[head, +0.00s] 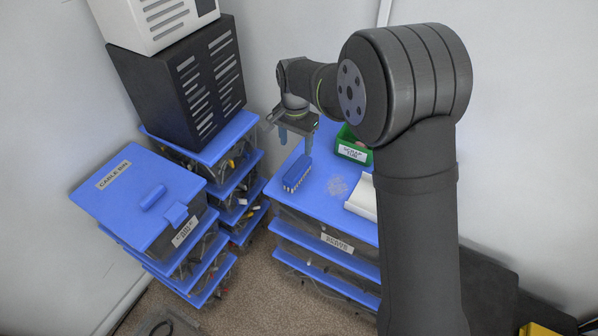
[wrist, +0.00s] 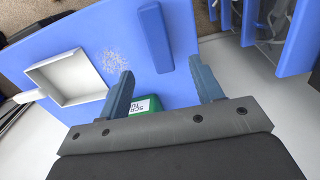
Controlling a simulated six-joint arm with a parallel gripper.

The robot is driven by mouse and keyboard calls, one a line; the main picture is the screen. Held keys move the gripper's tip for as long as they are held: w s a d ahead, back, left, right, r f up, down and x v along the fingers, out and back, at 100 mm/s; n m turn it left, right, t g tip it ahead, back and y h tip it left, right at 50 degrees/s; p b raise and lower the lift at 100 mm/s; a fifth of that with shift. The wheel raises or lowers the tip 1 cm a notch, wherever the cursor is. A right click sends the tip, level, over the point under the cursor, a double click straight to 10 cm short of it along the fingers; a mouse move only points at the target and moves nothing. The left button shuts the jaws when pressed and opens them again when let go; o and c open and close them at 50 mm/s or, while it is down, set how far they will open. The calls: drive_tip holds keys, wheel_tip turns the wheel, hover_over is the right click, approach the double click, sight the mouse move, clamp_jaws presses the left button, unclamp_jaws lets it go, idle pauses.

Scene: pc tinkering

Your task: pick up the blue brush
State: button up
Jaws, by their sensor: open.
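The blue brush (head: 297,172), a block with pale bristles along its lower side, sits on the blue lid of a bin stack (head: 318,206). In the wrist view the brush (wrist: 155,38) shows as a long blue block beyond the fingertips, roughly in line with the gap between them. My gripper (head: 296,141) is above the lid, with its fingers pointing down and the brush below it. In the wrist view my gripper (wrist: 161,68) is open, with nothing between its fingers. The brush's bristles are hidden in the wrist view.
A patch of pale crumbs (head: 337,187) and a white dustpan (wrist: 70,78) lie on the same lid. A green scrap tub (head: 353,148) stands at its back. A cable bin stack (head: 120,205) and a stack with a black slotted box (head: 185,85) stand to the left.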

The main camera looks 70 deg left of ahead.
sight(297, 168)
wheel_tip(297, 168, down, 7)
drive_tip(key=shift+r, duration=0.1)
drive_tip(key=shift+w+f, duration=0.2)
drive_tip(key=shift+f, duration=2.55)
drive_tip(key=shift+c, duration=0.4)
drive_tip(key=c, duration=1)
